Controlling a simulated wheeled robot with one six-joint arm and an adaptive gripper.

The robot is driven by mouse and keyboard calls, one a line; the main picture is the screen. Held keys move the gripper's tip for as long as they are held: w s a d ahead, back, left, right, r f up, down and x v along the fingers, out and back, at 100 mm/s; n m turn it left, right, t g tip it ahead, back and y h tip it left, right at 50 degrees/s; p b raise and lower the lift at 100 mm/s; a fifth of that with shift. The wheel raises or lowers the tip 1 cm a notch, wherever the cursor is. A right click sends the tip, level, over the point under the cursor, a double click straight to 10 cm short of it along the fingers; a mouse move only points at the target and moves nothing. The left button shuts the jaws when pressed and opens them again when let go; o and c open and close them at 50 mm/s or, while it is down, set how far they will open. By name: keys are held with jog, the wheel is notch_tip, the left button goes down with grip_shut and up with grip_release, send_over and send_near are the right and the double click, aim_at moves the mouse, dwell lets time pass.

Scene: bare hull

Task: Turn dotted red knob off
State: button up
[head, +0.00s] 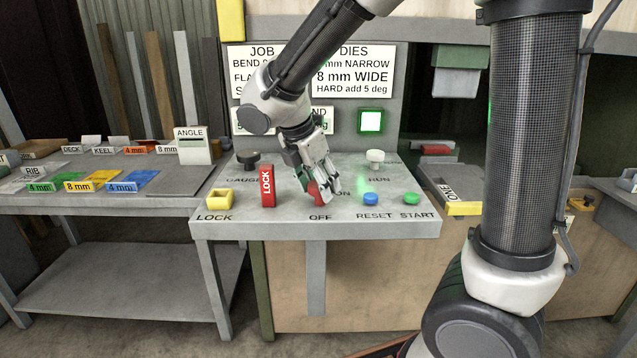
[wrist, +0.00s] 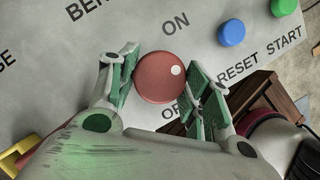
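The red round knob (wrist: 152,83) sits on the sloped grey panel (head: 285,220), with one white dot near its rim. In the wrist view the dot is at the knob's right, slightly up, between the ON label (wrist: 175,22) above and the OFF label (wrist: 169,109) below, which a finger partly covers. My gripper (wrist: 162,70) has its green-padded fingers on opposite sides of the knob, close against it and apparently shut on it. In the head view the knob (head: 314,192) is largely hidden by my gripper (head: 322,185).
A red LOCK lever (head: 267,186) and a yellow block (head: 219,198) stand left of the knob. A blue RESET button (head: 370,198) and green START button (head: 411,198) are to its right. Black (head: 248,160) and white (head: 375,158) knobs stand behind. A green light (head: 371,121) glows.

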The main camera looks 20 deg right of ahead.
jog(key=shift+m, duration=0.4)
jog(key=m, duration=0.2)
jog(key=m+g, duration=0.1)
jog(key=shift+w+m+g, duration=0.2)
jog(key=shift+m+g, duration=0.1)
jog(key=shift+m, duration=0.1)
jog(key=m+g, duration=0.1)
jog(key=m, duration=0.3)
jog(key=shift+w+m+g, duration=0.1)
jog(key=shift+m+g, duration=0.2)
jog(key=shift+g, duration=0.1)
jog(key=m+g, duration=0.1)
jog(key=m, duration=0.3)
jog(key=shift+w+y, duration=0.1)
jog(key=shift+y, duration=0.2)
jog(key=shift+d+m+g+y, duration=0.1)
jog(key=shift+m+g+y, duration=0.3)
jog(key=shift+m, duration=0.8)
jog(key=shift+m+g+y, duration=0.3)
jog(key=shift+m+g, duration=0.1)
jog(key=shift+m, duration=0.8)
jog(key=o, duration=1)
